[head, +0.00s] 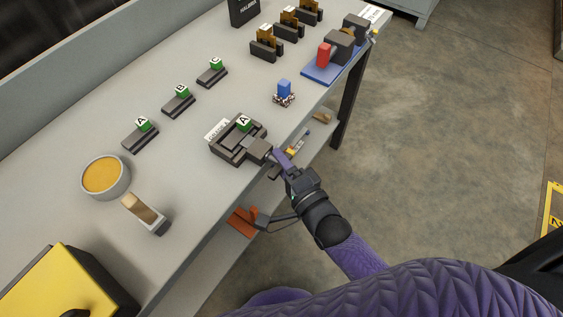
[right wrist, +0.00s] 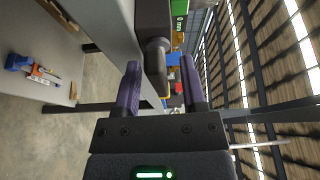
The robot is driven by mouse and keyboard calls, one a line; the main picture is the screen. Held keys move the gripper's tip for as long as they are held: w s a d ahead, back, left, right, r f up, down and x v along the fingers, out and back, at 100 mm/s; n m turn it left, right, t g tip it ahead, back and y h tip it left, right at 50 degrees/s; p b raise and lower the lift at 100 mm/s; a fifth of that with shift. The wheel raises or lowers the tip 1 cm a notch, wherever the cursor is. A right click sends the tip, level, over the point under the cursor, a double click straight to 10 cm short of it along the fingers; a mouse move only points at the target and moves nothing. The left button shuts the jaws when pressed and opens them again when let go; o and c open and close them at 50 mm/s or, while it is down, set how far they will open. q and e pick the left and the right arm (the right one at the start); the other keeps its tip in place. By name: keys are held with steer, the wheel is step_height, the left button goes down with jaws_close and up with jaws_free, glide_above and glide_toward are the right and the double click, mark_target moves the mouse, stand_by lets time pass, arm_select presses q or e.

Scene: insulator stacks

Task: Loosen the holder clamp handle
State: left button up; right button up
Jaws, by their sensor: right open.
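The holder (head: 228,153) is a dark square fixture near the table's front edge, with a green block marked A (head: 243,123) in it. Its grey clamp body (head: 259,149) faces my right gripper. I see no clear contact with the handle. My left gripper is out of view.
Several green-topped blocks on dark bases (head: 178,101) stand behind the holder. A round orange-filled dish (head: 104,176) and a brush (head: 146,214) lie left. A blue piece (head: 285,88) and a blue tray (head: 322,72) are right. A lower shelf (head: 215,262) runs beneath; open floor lies right.

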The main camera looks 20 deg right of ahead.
jaws_close()
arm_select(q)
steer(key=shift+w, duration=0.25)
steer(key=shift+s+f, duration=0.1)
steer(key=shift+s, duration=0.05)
